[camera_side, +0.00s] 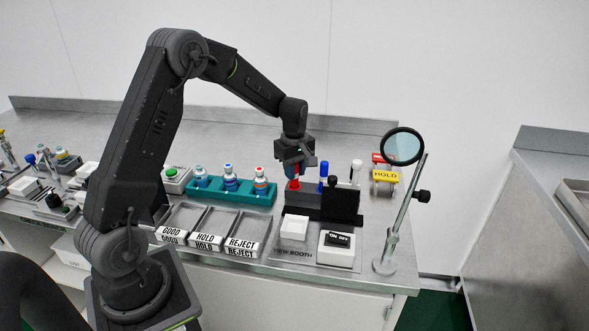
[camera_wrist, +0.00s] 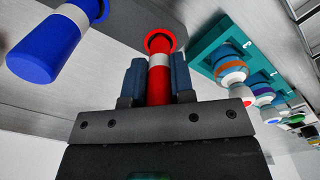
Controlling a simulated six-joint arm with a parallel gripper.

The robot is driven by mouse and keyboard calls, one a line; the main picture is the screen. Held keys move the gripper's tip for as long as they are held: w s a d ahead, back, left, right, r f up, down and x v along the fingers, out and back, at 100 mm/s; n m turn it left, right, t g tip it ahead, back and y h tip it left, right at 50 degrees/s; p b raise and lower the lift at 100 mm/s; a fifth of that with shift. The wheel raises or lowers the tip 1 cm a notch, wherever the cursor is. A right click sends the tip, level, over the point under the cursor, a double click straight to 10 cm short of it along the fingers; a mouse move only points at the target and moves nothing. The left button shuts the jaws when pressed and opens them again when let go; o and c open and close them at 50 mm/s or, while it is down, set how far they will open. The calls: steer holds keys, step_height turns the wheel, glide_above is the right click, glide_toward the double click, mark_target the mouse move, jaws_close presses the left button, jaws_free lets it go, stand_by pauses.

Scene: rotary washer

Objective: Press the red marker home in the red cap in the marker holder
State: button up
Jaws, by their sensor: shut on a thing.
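The red marker (camera_wrist: 159,86), with a white band, is between the blue-grey fingers of my gripper (camera_wrist: 158,78) in the wrist view. My gripper is shut on it. The marker's far end meets the red cap (camera_wrist: 160,37), whose rim shows around it; how deep it sits is hidden. In the side view my gripper (camera_side: 295,160) points down over the left part of the dark marker holder (camera_side: 340,205), with a bit of red (camera_side: 294,184) below it. A blue marker (camera_side: 323,172) stands to the right in the holder; it is large at upper left in the wrist view (camera_wrist: 45,48).
A black-and-white marker (camera_side: 356,170) stands farther right. A teal rack (camera_side: 205,190) with several bottles is left of the holder. Sorting trays (camera_side: 205,222), a white switch box (camera_side: 336,250) and a magnifier on a stand (camera_side: 402,146) are nearby.

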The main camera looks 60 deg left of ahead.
steer(key=o, duration=1)
step_height(320, 180, up, 13)
steer(key=shift+f, duration=0.15)
steer(key=s+d+r+m+t, duration=0.3)
steer(key=s+d+r+m, duration=0.55)
steer(key=s+d, duration=0.35)
steer(key=s+d+f+m+t, duration=0.1)
steer(key=s+d+m, duration=0.1)
steer(key=s+m, duration=0.1)
steer(key=s+d+f+m, duration=0.1)
steer(key=s+d+m, duration=0.1)
steer(key=s, duration=0.3)
steer(key=s+d+f+m+t, duration=0.1)
steer(key=s+d+m, duration=0.1)
steer(key=s+m, duration=0.2)
steer(key=shift+s+d+f+m+t, duration=0.2)
steer(key=shift+d+f+m+t, duration=0.05)
steer(key=shift+f+t, duration=0.05)
